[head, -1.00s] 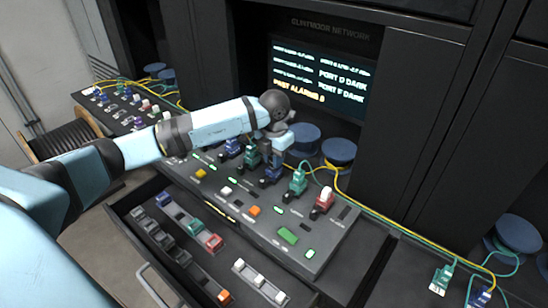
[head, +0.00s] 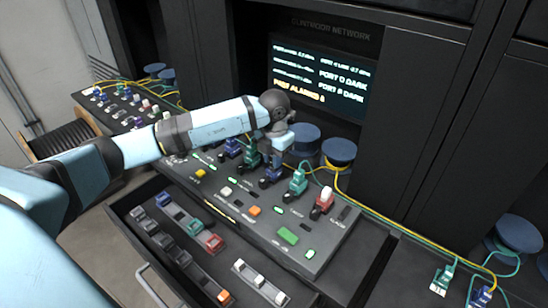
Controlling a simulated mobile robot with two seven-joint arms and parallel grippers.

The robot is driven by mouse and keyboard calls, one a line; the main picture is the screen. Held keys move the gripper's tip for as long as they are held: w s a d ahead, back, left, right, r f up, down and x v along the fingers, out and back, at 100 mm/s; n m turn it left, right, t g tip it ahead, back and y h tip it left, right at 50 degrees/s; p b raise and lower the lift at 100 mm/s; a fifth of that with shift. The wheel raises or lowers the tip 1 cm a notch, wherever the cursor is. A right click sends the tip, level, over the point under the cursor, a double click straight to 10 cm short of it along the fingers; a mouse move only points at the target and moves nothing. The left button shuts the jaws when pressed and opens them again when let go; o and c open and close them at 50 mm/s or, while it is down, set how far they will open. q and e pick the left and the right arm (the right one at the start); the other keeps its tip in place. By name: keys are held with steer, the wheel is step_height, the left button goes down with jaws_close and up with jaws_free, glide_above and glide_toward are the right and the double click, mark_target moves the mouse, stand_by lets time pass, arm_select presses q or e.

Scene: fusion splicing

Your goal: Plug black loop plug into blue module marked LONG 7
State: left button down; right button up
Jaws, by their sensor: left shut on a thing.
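My left gripper (head: 274,160) is pointed down at the row of modules on the sloped panel. It is shut, with its fingers right at a blue module (head: 271,178). The piece between the fingers is small and mostly hidden; I take it to be the black loop plug. A dark part shows at the front of this module, but I cannot tell whether it is the plug or how it is seated. Another blue module (head: 231,147) stands further left. The LONG 7 marking is too small to read. My right gripper is not in view.
Green modules (head: 298,182) and a red one (head: 322,204) stand close by in the same row. An open drawer (head: 143,236) with several small modules lies below the panel. A screen (head: 320,77) is behind. Yellow and green cables run along the right ledge.

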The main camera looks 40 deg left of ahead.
arm_select(q)
steer(key=shift+f+b, duration=0.35)
steer(key=shift+f, duration=0.15)
steer(key=c, duration=0.9)
jaws_free()
steer(key=shift+c, duration=0.2)
step_height(320, 180, up, 14)
steer(key=b, duration=0.1)
steer(key=shift+f, duration=0.15)
